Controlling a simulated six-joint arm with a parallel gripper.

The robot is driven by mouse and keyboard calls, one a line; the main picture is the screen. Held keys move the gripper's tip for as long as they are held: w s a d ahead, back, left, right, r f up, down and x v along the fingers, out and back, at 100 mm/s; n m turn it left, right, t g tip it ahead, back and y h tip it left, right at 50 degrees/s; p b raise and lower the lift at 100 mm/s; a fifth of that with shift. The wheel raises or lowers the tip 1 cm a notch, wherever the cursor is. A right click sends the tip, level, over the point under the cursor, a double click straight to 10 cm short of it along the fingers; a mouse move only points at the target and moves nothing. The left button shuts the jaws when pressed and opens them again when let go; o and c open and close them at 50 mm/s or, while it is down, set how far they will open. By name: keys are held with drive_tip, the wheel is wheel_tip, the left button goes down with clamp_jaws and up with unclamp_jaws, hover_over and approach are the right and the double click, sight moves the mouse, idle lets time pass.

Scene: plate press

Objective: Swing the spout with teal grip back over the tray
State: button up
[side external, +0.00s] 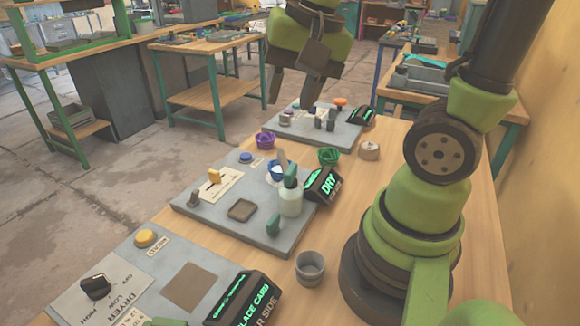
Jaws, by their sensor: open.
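A pale cylindrical dispenser (290,203) stands upright on the middle grey plate (215,225). A teal grip (291,175) shows at its top. I cannot clearly make out the spout or which way it points. Another teal piece (273,226) stands at the plate's near right edge. A small dark square tray (242,209) lies on the plate, left of the dispenser. My gripper (293,91) is open and empty, with its fingers pointing down. In the picture it is above the far grey plate, well apart from the teal grip.
A blue bowl (277,171) and a black DRY display (323,184) stand close to the dispenser. A yellow lever (214,176) is at the plate's left. A grey cup (310,267), green bowl (329,156) and purple bowl (266,140) stand on the wooden table (360,190).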

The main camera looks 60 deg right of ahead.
sight(291, 168)
drive_tip(key=d+f+m+g, duration=0.1)
drive_tip(key=f, duration=0.1)
drive_tip(key=w+d+f+m+g, duration=0.1)
drive_tip(key=d+f+m, duration=0.1)
drive_tip(key=w+d+f+m+g, duration=0.1)
drive_tip(key=f+m, duration=0.1)
drive_tip(key=shift+w+d+f, duration=0.1)
drive_tip(key=shift+d+f, duration=0.1)
drive_tip(key=shift+f, duration=0.15)
wheel_tip(291, 168, down, 10)
drive_tip(key=shift+r, duration=0.1)
drive_tip(key=shift+c, duration=0.2)
clamp_jaws()
